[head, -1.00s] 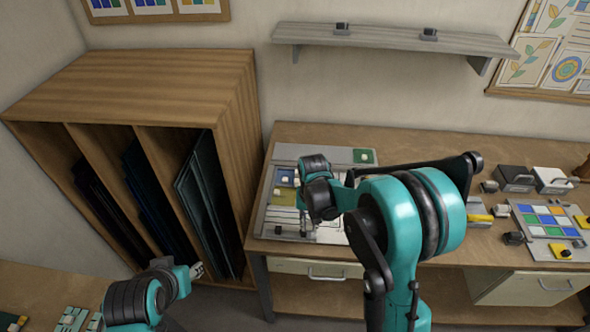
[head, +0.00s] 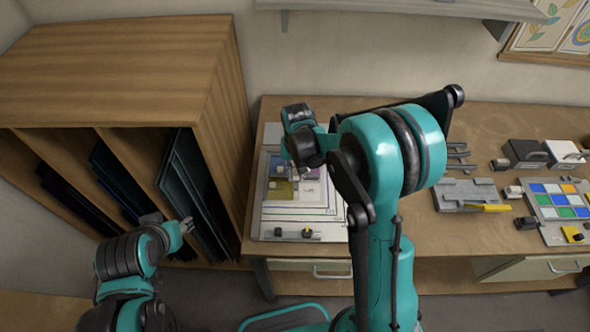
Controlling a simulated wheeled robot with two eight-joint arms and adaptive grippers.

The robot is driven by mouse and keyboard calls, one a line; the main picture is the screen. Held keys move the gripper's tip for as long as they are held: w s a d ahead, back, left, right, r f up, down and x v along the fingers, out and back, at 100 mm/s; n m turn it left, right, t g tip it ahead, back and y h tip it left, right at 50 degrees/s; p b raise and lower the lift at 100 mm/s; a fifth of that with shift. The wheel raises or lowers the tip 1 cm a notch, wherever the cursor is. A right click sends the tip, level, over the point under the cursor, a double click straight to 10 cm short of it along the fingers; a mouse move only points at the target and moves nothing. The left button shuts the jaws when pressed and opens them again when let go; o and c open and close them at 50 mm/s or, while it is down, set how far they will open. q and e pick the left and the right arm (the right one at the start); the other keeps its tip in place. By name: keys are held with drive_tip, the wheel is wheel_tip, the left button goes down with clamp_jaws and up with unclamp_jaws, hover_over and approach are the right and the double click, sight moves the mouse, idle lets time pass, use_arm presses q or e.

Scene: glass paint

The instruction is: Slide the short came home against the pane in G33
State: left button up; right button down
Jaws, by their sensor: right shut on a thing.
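The glazing board (head: 259,226) lies on the bench at its left end. On it are pale sheets and an olive-yellow pane (head: 280,191). My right gripper (head: 308,172) points down over the middle of the board, beside the yellow pane. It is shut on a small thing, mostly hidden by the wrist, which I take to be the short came. I cannot tell whether that thing touches the pane. No G33 label is legible. My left gripper (head: 187,227) is in front of the rack, away from the board; its fingers are too small to judge.
A wooden rack (head: 150,60) with dark glass sheets stands left of the bench. A grey strip with small knobs (head: 306,232) runs along the board's front. A grey block with a yellow tool (head: 487,207) and a tray of coloured tiles (head: 558,205) lie right. Bare bench (head: 480,250) lies in front.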

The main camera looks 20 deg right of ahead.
sight(296, 183)
drive_tip(key=shift+s+f+b, duration=0.1)
drive_tip(key=shift+f+b, duration=0.2)
drive_tip(key=shift+f, duration=0.25)
wheel_tip(296, 183, down, 3)
drive_tip(key=shift+f+b, duration=0.15)
drive_tip(key=shift+b, duration=0.9)
drive_tip(key=shift+f+b, duration=0.5)
drive_tip(key=shift+b, duration=0.05)
drive_tip(key=shift+f+b, duration=0.2)
drive_tip(key=shift+b, duration=0.15)
drive_tip(key=shift+a, duration=0.5)
idle(0.6)
drive_tip(key=shift+w+d, duration=0.1)
drive_tip(key=shift+w, duration=0.4)
idle(0.5)
drive_tip(key=shift+w+b, duration=0.1)
drive_tip(key=shift+b, duration=0.25)
drive_tip(key=c, duration=1.4)
unclamp_jaws()
drive_tip(key=shift+o, duration=0.3)
